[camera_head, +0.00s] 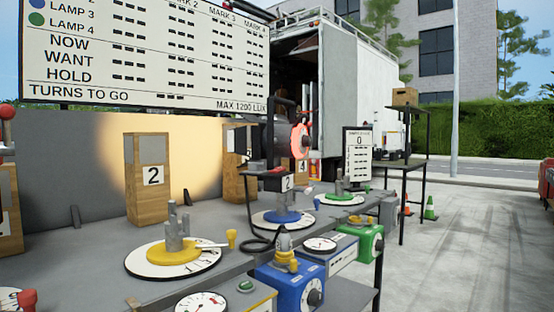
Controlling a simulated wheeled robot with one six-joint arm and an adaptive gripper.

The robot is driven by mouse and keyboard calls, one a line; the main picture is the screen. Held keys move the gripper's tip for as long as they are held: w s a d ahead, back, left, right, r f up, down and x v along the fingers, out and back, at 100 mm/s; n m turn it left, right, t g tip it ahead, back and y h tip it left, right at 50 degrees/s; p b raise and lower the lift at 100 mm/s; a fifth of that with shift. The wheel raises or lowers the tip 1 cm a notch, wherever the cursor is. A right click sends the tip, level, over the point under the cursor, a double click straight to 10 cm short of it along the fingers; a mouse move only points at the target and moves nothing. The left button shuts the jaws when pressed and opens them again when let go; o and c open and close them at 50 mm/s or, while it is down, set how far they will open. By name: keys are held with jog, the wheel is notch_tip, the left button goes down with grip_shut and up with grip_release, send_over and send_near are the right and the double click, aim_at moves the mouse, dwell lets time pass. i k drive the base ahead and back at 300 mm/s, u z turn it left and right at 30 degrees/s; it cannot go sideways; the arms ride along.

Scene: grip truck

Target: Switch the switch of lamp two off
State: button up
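A warm light patch falls on the grey wall around the wooden box marked 2 (147,178). A blue control box (289,287) with a dark knob sits at the bench's front edge, below the lamp; a grey and yellow fitting stands on top. I cannot make out which part is the switch or its position. My gripper is not seen.
The grey bench (110,235) carries a yellow-hubbed dial (173,255), a green-hubbed dial and a small display stand (357,155). A green control box (368,243) is right of the blue one. A large scoreboard (140,60) hangs behind. Paved floor at right is largely clear.

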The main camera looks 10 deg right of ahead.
aim_at(278, 170)
jog(key=z, duration=0.7)
jog(key=i, duration=0.4)
jog(key=u, duration=0.8)
